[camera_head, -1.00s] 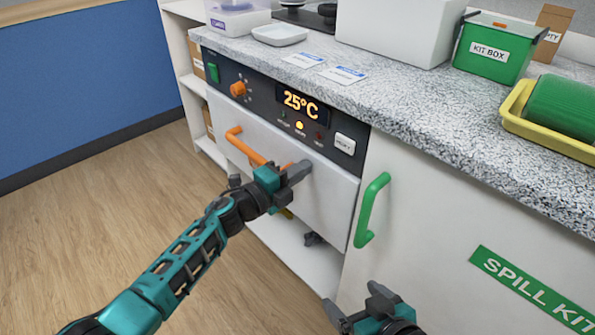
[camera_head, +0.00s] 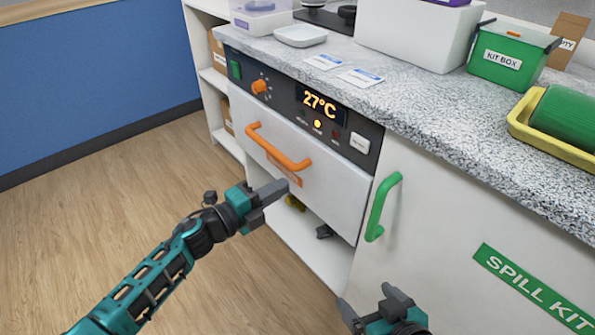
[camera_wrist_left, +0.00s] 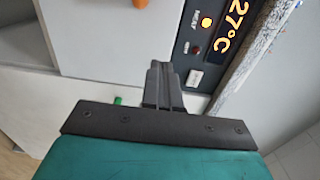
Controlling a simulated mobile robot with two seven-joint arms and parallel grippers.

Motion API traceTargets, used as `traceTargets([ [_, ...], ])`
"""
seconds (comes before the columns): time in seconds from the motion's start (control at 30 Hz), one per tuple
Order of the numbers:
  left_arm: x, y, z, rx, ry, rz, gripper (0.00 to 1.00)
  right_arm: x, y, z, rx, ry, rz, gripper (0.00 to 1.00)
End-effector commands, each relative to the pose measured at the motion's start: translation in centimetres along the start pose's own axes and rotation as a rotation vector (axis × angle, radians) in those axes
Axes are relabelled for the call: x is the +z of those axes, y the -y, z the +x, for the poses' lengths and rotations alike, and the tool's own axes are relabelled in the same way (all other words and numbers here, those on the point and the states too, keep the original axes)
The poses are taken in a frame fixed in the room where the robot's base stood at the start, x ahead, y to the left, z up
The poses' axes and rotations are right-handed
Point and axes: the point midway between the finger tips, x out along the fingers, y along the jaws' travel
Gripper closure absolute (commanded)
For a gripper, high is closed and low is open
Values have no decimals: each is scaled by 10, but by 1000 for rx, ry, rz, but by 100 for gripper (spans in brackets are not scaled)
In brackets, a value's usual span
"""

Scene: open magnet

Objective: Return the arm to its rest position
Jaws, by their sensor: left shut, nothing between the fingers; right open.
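My left gripper (camera_head: 277,188) is shut and empty, in front of the white oven drawer front and a little below its orange handle (camera_head: 277,150). The gripper appears apart from the handle. In the left wrist view its shut fingers (camera_wrist_left: 157,70) point toward the white front, with the control panel to their right. My right gripper (camera_head: 372,300) is at the bottom of the head view, open and empty, in front of the white cabinet door. Its arm is mostly out of frame.
The control panel display (camera_head: 323,102) reads 27°C. A green handle (camera_head: 382,206) sits on the spill kit cabinet to the right. Above, the speckled counter (camera_head: 440,110) holds a green kit box (camera_head: 513,55) and a yellow tray (camera_head: 520,128). Open wood floor (camera_head: 100,210) lies to the left.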

Motion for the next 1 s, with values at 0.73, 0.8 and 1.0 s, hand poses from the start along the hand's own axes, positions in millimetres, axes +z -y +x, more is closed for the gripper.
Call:
traceTargets([
  [0.73,-16,-15,-75,-97,331,-545,100,3,-2,-3,3,11,-3,10],
  [0.8,-20,-24,-99,-114,448,-743,100,3,-1,-3,3,11,-1,10],
  [1.0,-45,-56,-169,-114,723,-1229,100,2,0,-3,3,10,4,10],
])
